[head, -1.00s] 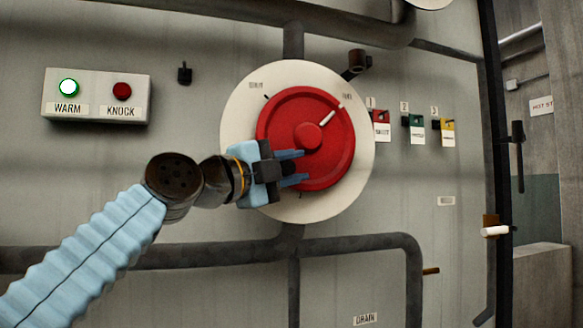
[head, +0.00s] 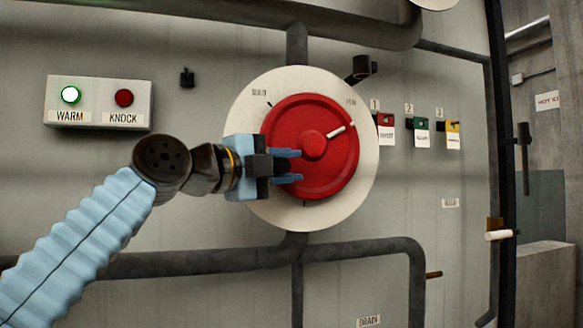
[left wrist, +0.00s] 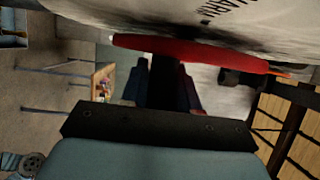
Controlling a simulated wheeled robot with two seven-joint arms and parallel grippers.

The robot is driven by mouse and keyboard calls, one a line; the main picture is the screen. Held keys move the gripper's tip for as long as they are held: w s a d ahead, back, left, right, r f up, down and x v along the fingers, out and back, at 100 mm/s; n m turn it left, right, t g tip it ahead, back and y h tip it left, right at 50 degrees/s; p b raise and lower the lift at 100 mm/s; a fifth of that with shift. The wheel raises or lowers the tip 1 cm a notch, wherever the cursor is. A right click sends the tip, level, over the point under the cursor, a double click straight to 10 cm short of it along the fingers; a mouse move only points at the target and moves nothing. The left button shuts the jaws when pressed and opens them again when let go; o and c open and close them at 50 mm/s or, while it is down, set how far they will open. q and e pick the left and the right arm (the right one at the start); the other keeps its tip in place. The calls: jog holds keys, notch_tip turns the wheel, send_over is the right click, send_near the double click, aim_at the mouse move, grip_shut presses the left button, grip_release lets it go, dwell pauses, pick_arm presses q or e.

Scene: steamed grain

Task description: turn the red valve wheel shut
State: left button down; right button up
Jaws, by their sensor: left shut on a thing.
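The red valve wheel (head: 335,170) is mounted on a round cream dial plate (head: 270,92) on the grey wall. A white mark on the wheel points to the upper right, below the dial's right-hand label. My left gripper (head: 290,167) is at the wheel's left edge, its blue fingers shut on the rim. In the left wrist view the wheel (left wrist: 190,50) shows edge-on as a red band across the fingers (left wrist: 162,85). The part of the rim between the fingers is hidden. My right gripper is in neither view.
A box with a lit WARM lamp (head: 71,95) and a red KNOCK lamp (head: 124,98) is at the left. Numbered red, green and yellow tags (head: 421,132) hang right of the dial. Dark pipes (head: 190,263) run below and above it. A dark post (head: 507,200) stands at the right.

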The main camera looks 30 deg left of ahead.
pick_arm(q)
jog(key=shift+s+a+r+p, duration=0.2)
jog(key=shift+r, duration=0.3)
jog(key=shift+s+a+r+p, duration=0.15)
jog(key=shift+s+r+p, duration=0.05)
jog(key=shift+r, duration=0.35)
